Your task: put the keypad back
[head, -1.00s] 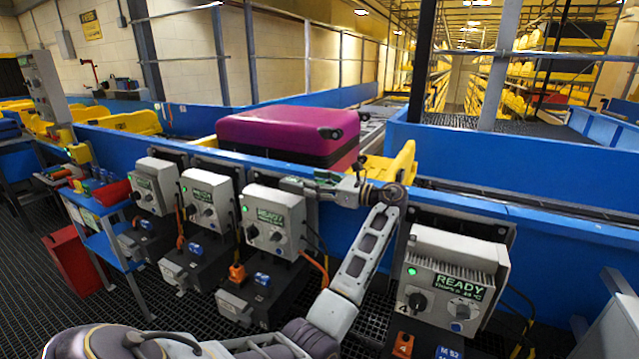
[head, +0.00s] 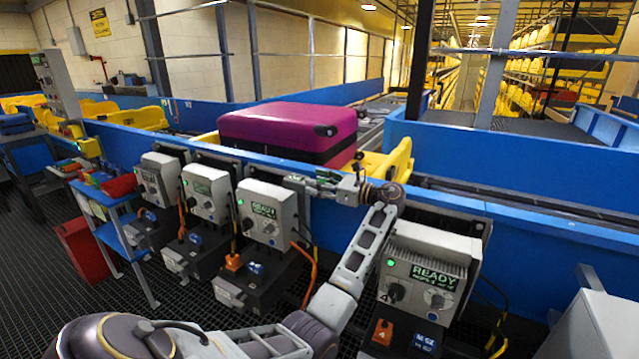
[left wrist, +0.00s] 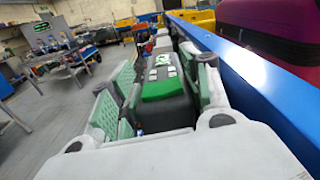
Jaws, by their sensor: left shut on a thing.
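The keypad (left wrist: 165,88) shows in the left wrist view as a dark block with a green band and a few pale buttons. It sits between the green-padded fingers of my left gripper (left wrist: 163,72), which is shut on it. In the head view my left gripper (head: 318,181) is level with the upper edge of the blue conveyor side wall, above and right of a grey READY control box (head: 268,214). The keypad is too small and covered to make out clearly there. My right gripper is not in view.
Several grey control boxes line the blue conveyor wall (head: 540,235); a nearer READY box (head: 430,270) stands right of my forearm. A magenta suitcase (head: 285,125) lies in a yellow tray (head: 398,160) behind the gripper. A blue cart (head: 112,238) stands at left.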

